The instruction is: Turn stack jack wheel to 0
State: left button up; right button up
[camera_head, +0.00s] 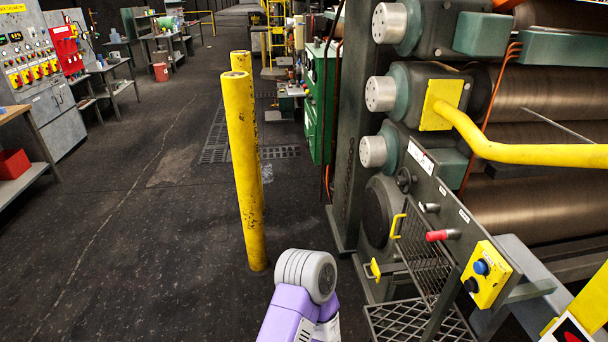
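A small dark round handwheel (405,180) is on the upper left end of the sloped grey control panel (452,212) of the roller machine. It may be the stack jack wheel, but the labels are too small to read and I cannot tell its setting. Below it on the panel are a short metal-tipped knob (429,207) and a red-handled lever (442,235). A purple and grey piece of my own arm shows at the bottom centre, apart from the panel. Neither of my grippers is in view.
A yellow box (486,273) with a blue and a black button sits at the panel's lower end. A mesh guard (424,254) with yellow handles is below the panel. Yellow posts (246,170) stand left of the machine. A yellow rail (520,150) crosses the rollers. The left floor is open.

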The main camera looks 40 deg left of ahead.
aim_at(401, 181)
jog(key=u, duration=0.85)
jog(key=i, duration=0.5)
